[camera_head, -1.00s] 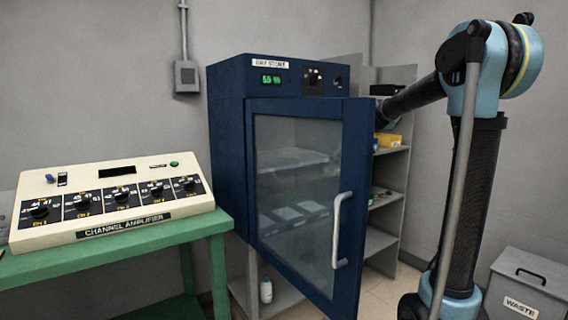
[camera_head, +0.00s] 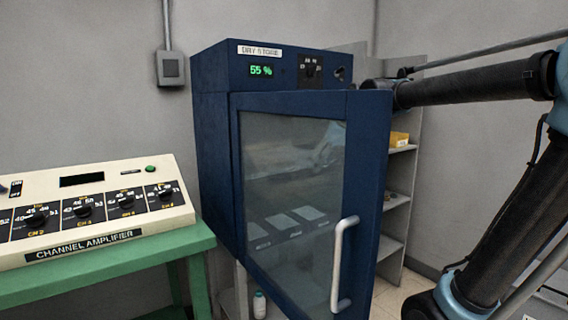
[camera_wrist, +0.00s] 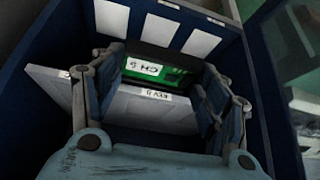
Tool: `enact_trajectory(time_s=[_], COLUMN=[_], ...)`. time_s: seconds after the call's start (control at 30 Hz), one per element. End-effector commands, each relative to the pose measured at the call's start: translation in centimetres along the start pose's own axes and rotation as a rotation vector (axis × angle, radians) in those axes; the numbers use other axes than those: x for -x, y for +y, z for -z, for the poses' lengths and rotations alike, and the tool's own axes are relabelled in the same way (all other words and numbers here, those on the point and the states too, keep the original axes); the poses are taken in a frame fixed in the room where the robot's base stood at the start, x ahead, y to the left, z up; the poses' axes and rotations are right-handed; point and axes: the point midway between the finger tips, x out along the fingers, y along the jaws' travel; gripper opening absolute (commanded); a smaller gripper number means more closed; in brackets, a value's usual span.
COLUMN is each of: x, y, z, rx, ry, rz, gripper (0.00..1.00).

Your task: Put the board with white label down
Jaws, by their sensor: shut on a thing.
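In the wrist view, the green board with a white label (camera_wrist: 146,68) is between the fingers of my gripper (camera_wrist: 160,72), which is shut on it. The label's lettering appears upside down. A grey panel (camera_wrist: 60,84) with a second small white label lies across the view below the green board; I cannot tell whether it touches the board. In the head view, the blue dry storage cabinet (camera_head: 215,150) stands with its glass door (camera_head: 290,180) open. My arm reaches in behind the door, and my gripper shows at most faintly through the glass.
Several white rectangles (camera_head: 309,214) lie on a low surface inside the cabinet; three show in the wrist view (camera_wrist: 111,18). The door with its handle (camera_head: 342,260) stands between the head camera and my gripper. A channel amplifier (camera_head: 90,215) sits on a green table (camera_head: 110,262) at left.

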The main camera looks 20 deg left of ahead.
Motion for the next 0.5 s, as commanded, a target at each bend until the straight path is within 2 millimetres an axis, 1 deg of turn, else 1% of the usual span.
enact_trajectory(time_s=[0.13, 0.5], x=[-1.1, -4.6], y=[-0.4, -0.8], z=[2.0, 7.8], rx=[0.008, 0.008], ry=[0.000, 0.001], rz=[0.005, 0.005], gripper=[0.39, 0.39])
